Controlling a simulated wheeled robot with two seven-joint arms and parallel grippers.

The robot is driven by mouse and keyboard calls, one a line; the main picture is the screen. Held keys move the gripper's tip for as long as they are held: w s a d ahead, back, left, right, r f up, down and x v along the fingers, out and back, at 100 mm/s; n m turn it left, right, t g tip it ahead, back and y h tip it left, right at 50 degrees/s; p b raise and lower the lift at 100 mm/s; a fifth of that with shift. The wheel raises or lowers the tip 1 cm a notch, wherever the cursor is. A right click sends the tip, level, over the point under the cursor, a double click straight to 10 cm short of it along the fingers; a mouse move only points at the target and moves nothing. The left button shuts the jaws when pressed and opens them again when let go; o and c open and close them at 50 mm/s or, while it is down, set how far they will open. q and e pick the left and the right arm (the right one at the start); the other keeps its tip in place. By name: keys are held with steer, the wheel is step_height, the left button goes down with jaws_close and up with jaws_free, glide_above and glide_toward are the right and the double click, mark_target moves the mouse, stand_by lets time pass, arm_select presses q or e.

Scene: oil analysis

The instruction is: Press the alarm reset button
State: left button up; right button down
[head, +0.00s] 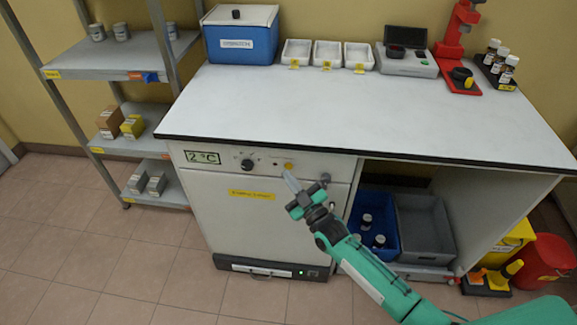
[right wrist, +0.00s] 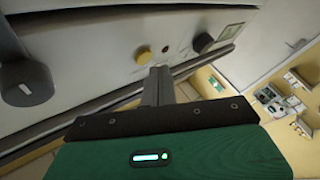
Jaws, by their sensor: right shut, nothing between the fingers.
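The white undercounter unit (head: 240,222) has a control panel with a round yellow button (head: 289,166), which looks like the alarm reset button. The button also shows in the right wrist view (right wrist: 142,55), just beyond the fingertips. My right gripper (head: 291,181) is shut and empty, its tips pointing up at the panel close below the button. The fingers show in the right wrist view (right wrist: 158,82). I cannot tell whether they touch the button. My left gripper is not in view.
Left of the button are a small red light (head: 275,164), a dark knob (head: 247,163) and a display reading 2 °C (head: 202,157). The worktop edge (head: 300,151) overhangs just above the panel. A blue crate (head: 372,235) stands in the open bay at right.

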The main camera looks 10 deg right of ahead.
arm_select(q)
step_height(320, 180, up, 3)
steer(key=p, duration=0.2)
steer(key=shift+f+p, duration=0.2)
steer(key=shift+p, duration=0.1)
arm_select(e)
steer(key=s, duration=0.1)
steer(key=s+a, duration=0.1)
steer(key=s, duration=0.2)
steer(key=shift+s+a, duration=0.25)
steer(key=shift+s, duration=0.15)
steer(key=shift+f, duration=0.1)
